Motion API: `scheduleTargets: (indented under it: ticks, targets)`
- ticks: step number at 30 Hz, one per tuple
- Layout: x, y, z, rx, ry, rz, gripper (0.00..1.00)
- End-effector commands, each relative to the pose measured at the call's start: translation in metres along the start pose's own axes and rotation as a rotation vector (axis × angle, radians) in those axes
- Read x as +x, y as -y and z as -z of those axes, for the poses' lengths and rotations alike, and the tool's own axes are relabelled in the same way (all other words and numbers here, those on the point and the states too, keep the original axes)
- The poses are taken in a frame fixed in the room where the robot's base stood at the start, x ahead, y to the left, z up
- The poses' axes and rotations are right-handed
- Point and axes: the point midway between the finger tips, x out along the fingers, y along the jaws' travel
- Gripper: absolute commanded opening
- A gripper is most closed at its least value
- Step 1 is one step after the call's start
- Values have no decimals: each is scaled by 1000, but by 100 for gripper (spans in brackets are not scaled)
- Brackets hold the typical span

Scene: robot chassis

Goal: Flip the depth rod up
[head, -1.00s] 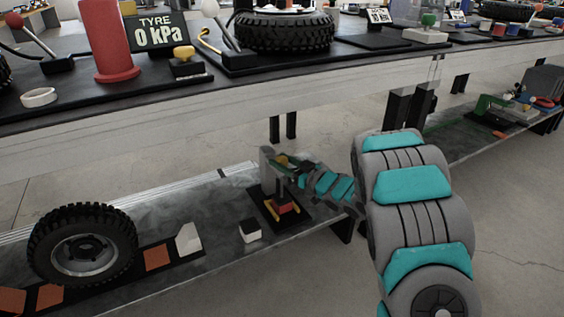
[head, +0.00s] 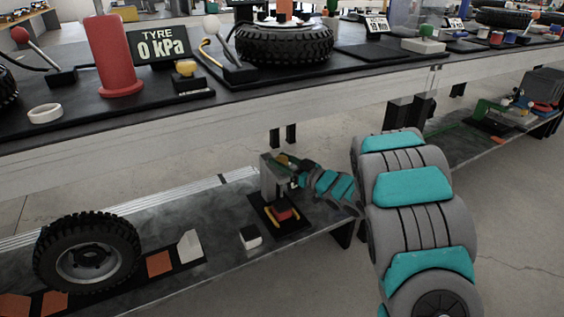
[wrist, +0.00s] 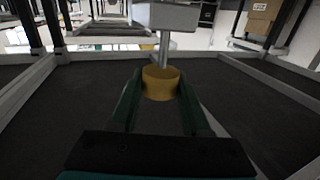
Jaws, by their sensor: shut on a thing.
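My gripper (wrist: 160,88) has its two green fingers on either side of a yellow knob (wrist: 161,82) in the wrist view, shut on it. The knob sits on the end of a thin metal rod (wrist: 164,50), which runs to a pale grey block (wrist: 166,17). In the head view, my gripper (head: 291,164) is at the top of a small grey stand (head: 269,180) on the lower shelf. The knob is small and partly hidden there. A red block with yellow edging (head: 283,214) sits at the stand's foot.
A tyre (head: 88,253) stands on the lower shelf at left. A small white-topped block (head: 250,237) and a white wedge (head: 190,246) lie left of the stand.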

Motion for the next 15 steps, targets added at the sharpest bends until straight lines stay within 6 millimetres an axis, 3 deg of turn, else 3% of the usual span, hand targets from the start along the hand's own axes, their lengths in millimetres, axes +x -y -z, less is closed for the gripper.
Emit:
scheduleTargets:
  ticks: [3, 4, 11, 15]
  targets:
    - [1, 0, 4, -4, -10, 1, 0]
    - [1, 0, 5, -4, -10, 1, 49]
    - [1, 0, 4, -4, -8, 0, 75]
    - [0, 0, 3, -3, -7, 0, 78]
